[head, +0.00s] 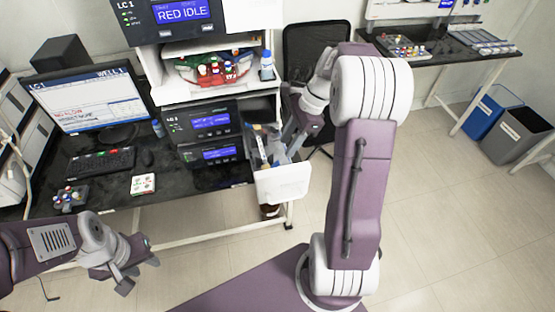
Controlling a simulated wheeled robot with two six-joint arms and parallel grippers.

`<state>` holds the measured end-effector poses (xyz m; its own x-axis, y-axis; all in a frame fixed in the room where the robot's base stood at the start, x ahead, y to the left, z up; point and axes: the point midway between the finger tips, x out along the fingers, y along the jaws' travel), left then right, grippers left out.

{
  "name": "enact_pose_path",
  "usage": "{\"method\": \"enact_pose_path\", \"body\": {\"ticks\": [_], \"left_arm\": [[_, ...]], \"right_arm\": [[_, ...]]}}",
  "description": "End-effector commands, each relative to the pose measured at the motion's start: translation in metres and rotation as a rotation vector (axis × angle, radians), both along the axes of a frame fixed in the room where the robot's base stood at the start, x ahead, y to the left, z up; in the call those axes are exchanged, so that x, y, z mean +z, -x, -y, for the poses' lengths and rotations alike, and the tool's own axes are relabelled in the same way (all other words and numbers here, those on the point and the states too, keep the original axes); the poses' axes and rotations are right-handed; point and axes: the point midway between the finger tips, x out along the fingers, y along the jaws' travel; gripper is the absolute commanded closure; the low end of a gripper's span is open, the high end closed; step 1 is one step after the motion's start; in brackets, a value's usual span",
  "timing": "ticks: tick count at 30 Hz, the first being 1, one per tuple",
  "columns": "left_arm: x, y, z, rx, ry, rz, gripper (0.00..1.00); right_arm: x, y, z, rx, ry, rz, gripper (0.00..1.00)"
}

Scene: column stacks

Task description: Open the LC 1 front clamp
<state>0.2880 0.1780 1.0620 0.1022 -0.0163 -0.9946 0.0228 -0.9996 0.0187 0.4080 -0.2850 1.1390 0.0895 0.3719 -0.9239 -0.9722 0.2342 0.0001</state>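The LC 1 stack stands at the centre left. My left gripper (140,274) is open and empty, low in front of the bench.
A monitor (95,98), keyboard (101,162) and mouse (146,158) occupy the left bench. A black chair (312,42) stands behind my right arm. Right floor is clear before two bins.

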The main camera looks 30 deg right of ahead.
Motion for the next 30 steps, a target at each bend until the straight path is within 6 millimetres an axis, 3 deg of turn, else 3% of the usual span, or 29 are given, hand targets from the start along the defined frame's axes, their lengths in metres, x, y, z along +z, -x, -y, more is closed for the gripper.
{"method": "enact_pose_path", "body": {"ticks": [10, 21, 22, 26, 30], "left_arm": [[0.003, 0.000, 0.000, 0.000, 0.000, 0.000, 0.64], [0.003, 0.000, 0.000, 0.000, 0.000, 0.000, 0.64], [0.003, 0.000, 0.000, 0.000, 0.000, 0.000, 0.64], [0.003, 0.000, 0.000, 0.000, 0.000, 0.000, 0.64], [0.003, 0.000, 0.000, 0.000, 0.000, 0.000, 0.64]], "right_arm": [[-0.062, -0.005, -0.026, 0.001, -0.001, -0.004, 0.60], [-0.074, -0.007, -0.030, 0.000, 0.001, 0.001, 0.60], [-0.074, -0.007, -0.030, 0.000, 0.001, 0.001, 0.63], [-0.074, -0.007, -0.030, 0.000, 0.001, 0.001, 0.99], [-0.074, -0.007, -0.030, -0.001, 0.001, 0.000, 1.00]]}}
